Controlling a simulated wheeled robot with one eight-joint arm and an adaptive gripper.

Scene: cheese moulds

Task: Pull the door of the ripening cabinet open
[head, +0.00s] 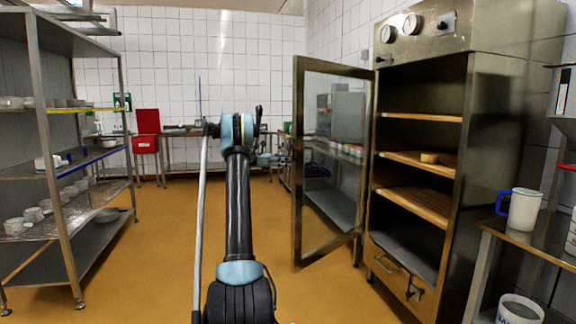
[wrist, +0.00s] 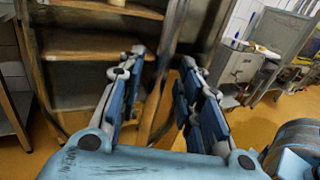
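The ripening cabinet (head: 490,130) is a tall steel cabinet with wooden shelves at the right of the head view. Its framed glass door (head: 298,165) stands wide open, swung out to the left, so the shelves are exposed. A small cheese-like block (head: 429,157) sits on a middle shelf. In the wrist view my gripper (wrist: 162,62) has its two blue-padded fingers spread apart. The open shelves (wrist: 95,45) lie beyond the left finger, and a dark upright edge shows behind the gap. I see nothing held.
A steel rack (head: 60,150) with white cups stands at the left. A side table (head: 540,240) with a white jug (head: 524,209) stands at the right. A red bin (head: 147,143) is at the back. Yellow floor (head: 150,260) is clear between rack and cabinet.

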